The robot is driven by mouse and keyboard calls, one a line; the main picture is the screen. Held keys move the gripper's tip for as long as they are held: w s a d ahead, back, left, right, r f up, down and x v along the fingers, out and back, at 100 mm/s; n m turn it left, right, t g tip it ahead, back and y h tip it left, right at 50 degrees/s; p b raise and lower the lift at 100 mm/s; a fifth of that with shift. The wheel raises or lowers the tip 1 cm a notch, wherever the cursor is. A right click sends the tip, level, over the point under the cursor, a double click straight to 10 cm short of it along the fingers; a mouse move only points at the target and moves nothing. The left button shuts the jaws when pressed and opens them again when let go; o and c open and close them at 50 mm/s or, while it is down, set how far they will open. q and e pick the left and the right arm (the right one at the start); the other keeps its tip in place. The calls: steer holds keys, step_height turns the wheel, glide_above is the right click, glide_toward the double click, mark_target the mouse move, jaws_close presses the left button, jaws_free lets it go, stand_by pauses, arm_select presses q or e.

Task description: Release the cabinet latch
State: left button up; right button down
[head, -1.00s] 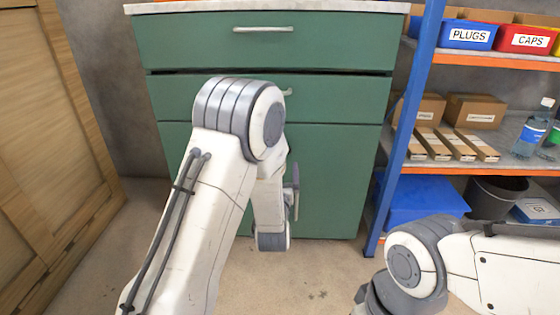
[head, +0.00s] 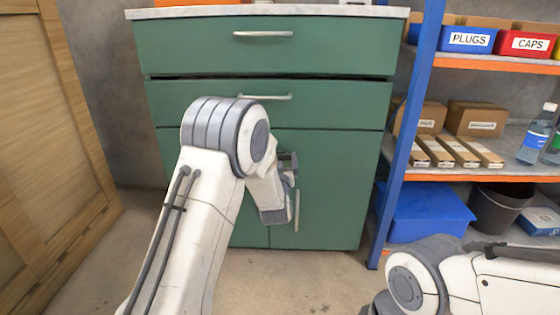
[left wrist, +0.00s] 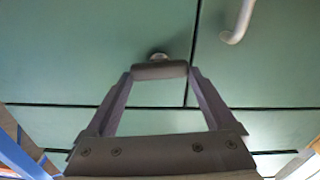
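The green cabinet (head: 330,190) stands ahead with its drawers and doors shut. In the left wrist view, the latch is a short dark bar (left wrist: 160,71) on a round metal mount, close to the seam between the doors. My left gripper (left wrist: 160,75) has a finger at each end of this bar, and both fingertips appear to touch it. In the head view my left gripper (head: 289,175) is at the upper part of the doors, partly behind my forearm, which hides the latch. My right arm is at the lower right; its gripper is out of frame.
A door handle (head: 296,210) is just below my left gripper. Drawer handles (head: 263,34) stick out above. A shelf with a blue post (head: 405,140) stands close on the right, with a blue bin (head: 425,212) low down. A wooden panel (head: 50,150) is at left.

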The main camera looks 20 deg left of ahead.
arm_select(q)
steer(key=c, duration=0.5)
steer(key=shift+o, duration=0.2)
steer(key=shift+r+m+p, duration=0.1)
steer(key=shift+m+p, duration=0.2)
steer(key=shift+p, duration=0.1)
steer(key=shift+m, duration=0.4)
steer(key=o, duration=1.1)
steer(key=shift+c, duration=0.2)
